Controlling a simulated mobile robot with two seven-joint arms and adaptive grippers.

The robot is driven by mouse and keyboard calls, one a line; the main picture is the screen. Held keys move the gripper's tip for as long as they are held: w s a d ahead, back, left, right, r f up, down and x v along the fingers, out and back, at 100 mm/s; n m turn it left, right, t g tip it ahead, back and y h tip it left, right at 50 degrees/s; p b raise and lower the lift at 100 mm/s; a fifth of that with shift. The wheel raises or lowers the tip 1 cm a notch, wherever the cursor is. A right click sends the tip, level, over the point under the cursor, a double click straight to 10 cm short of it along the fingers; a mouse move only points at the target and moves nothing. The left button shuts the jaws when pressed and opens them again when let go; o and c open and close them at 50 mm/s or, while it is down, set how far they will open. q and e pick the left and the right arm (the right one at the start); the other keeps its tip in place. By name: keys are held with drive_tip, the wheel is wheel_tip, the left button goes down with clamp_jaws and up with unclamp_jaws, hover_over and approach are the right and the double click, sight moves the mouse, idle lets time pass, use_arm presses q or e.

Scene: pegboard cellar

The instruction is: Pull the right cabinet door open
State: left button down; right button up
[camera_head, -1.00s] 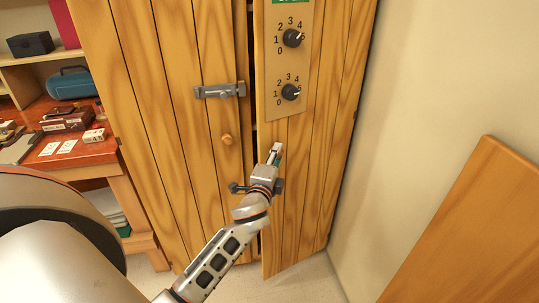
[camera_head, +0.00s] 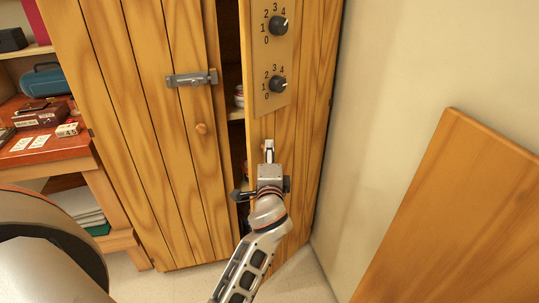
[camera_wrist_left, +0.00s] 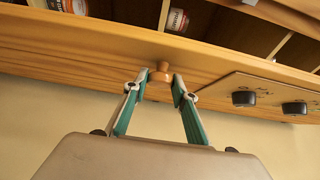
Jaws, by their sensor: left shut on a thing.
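The right cabinet door (camera_head: 308,100) is a wooden plank door with a dial panel on it. It stands ajar, with a dark gap between it and the left door (camera_head: 140,120). My left gripper (camera_head: 269,150) is at the right door's front. In the left wrist view my left gripper (camera_wrist_left: 160,85) is shut on the door's round wooden knob (camera_wrist_left: 161,72). The knob is mostly hidden by the gripper in the head view. My right gripper is not in view.
Shelves with jars (camera_wrist_left: 177,20) show inside the cabinet. A wooden board (camera_head: 455,220) leans at the right wall. A desk (camera_head: 50,150) stands at the left.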

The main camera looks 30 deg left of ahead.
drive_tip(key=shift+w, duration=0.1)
use_arm(q)
drive_tip(key=c, duration=1.6)
unclamp_jaws()
drive_tip(key=shift+c, duration=0.2)
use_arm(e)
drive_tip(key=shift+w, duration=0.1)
